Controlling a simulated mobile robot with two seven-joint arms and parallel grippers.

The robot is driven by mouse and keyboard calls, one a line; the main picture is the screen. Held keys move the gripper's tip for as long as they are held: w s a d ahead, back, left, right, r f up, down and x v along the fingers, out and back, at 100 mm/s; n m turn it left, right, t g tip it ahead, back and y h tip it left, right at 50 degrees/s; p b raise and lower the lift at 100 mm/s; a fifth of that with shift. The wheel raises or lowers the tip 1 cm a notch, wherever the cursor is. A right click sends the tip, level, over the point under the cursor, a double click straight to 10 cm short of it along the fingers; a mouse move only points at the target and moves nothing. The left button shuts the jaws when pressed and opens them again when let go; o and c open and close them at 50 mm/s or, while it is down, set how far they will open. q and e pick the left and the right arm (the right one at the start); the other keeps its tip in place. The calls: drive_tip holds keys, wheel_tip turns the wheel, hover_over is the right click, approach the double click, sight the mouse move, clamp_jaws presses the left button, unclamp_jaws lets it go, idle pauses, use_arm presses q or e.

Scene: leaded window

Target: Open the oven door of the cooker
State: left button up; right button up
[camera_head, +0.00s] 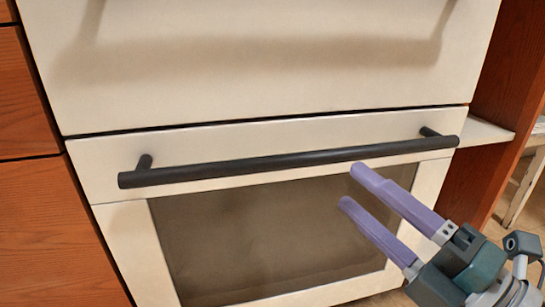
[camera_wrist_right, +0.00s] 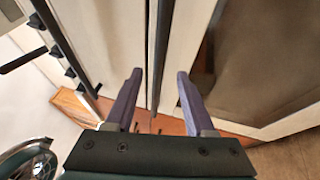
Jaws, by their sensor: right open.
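The cooker's cream oven door (camera_head: 105,222) is shut, with a dark glass window (camera_head: 260,230). A long dark bar handle (camera_head: 250,163) runs across its top on two short posts. My right gripper (camera_head: 352,185) is open and empty, its purple fingers pointing at the door, just below the right half of the handle in the head view. In the right wrist view, a dark bar that looks like the handle (camera_wrist_right: 161,40) runs between the open fingers (camera_wrist_right: 159,76). I cannot tell how far the fingertips are from it. My left gripper is not in view.
A cream panel (camera_head: 270,60) of the cooker is above the door. Wooden cabinets flank it, at left (camera_head: 45,220) and right (camera_head: 505,90). The right wrist view also shows a row of dark knobs (camera_wrist_right: 70,72) on the cooker.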

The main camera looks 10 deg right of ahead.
sight(322, 163)
drive_tip(key=b+x, duration=0.2)
drive_tip(key=x, duration=0.6)
clamp_jaws()
idle(1.2)
